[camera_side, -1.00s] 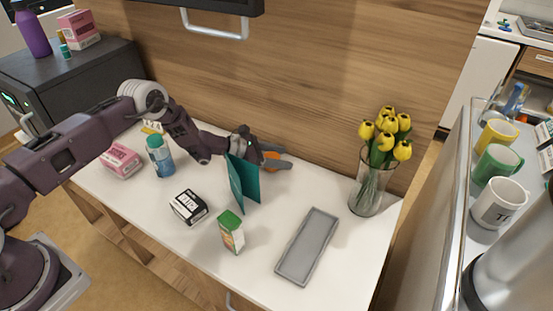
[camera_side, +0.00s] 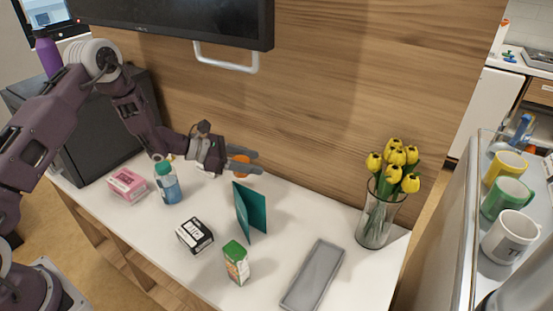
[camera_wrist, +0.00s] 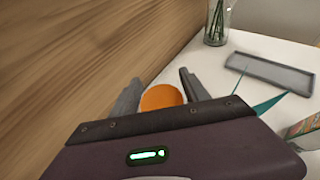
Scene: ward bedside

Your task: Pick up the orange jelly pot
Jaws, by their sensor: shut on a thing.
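The orange jelly pot (camera_side: 240,163) is between the fingers of my gripper (camera_side: 252,163), which is shut on it. The side view shows it held above the white bedside top, behind and above the teal folded card (camera_side: 251,212). In the wrist view the orange pot (camera_wrist: 161,97) shows between the two grey fingers of my gripper (camera_wrist: 161,92). Part of the pot is hidden by the fingers and the gripper body.
A black-and-white box (camera_side: 194,235), a green-topped carton (camera_side: 236,263) and a grey tray (camera_side: 313,276) stand in front. A blue bottle (camera_side: 167,184) and pink box (camera_side: 127,184) are at left. A vase of yellow tulips (camera_side: 376,222) stands right. The wooden panel (camera_side: 330,120) is close behind.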

